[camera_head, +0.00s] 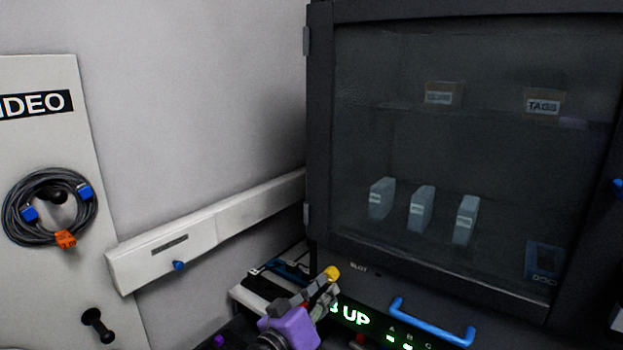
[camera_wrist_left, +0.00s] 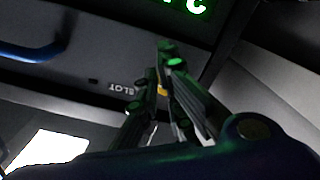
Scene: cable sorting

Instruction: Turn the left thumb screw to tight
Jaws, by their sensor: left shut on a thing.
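The left thumb screw (camera_head: 332,272) shows as a small yellow knob at the left end of the dark front panel, below the cabinet door. My left gripper (camera_head: 326,284) reaches up to it from below and is shut on it. In the left wrist view the fingertips (camera_wrist_left: 165,72) close together, with a bit of the yellow screw (camera_wrist_left: 162,88) between them. The fingers hide most of the screw, so its turn angle cannot be read. My right gripper is in neither view.
A blue bar handle (camera_head: 432,322) sticks out right of the gripper, beside a green lit display (camera_head: 350,314). The glass-doored cabinet (camera_head: 318,130) stands above. A white wall duct (camera_head: 215,232) and a board with a coiled cable (camera_head: 50,207) are at left.

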